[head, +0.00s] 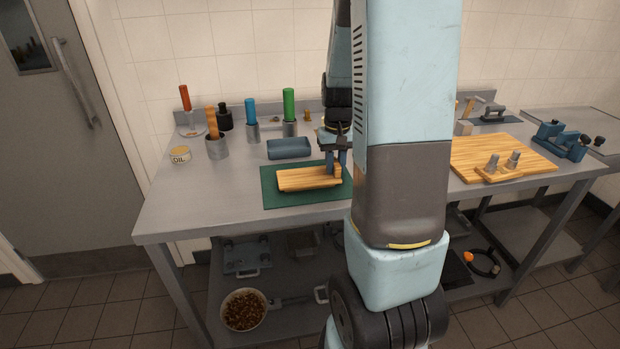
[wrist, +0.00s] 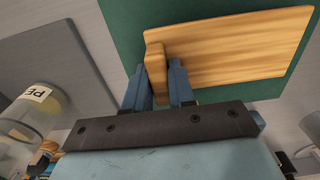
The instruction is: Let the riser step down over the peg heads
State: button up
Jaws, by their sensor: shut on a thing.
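A light wooden board with an upright wooden block at its right end, seemingly the riser (head: 305,180), is over the green mat (head: 272,202). My gripper (head: 336,168) reaches down to that block, and its blue fingers are shut on it. In the wrist view the block stands between my fingertips (wrist: 163,75) and the riser's flat board (wrist: 235,50) extends to the right over the mat (wrist: 128,20). I cannot tell whether the board touches the mat. Two grey pegs (head: 492,162) stand on a small wooden piece at the right. No peg heads show under the riser.
A dark blue block (head: 289,148) lies behind the mat. A large wooden board (head: 470,150) and a blue clamp-like tool (head: 565,140) are at the right. The front left of the table is clear.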

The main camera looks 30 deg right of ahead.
jog(key=shift+s+a+f, duration=0.1)
jog(key=shift+s+f, duration=0.05)
grip_shut()
jog(key=shift+r, duration=0.2)
jog(key=shift+r, duration=0.7)
jog(key=shift+r, duration=0.2)
jog(key=shift+o, duration=0.9)
grip_release()
grip_shut()
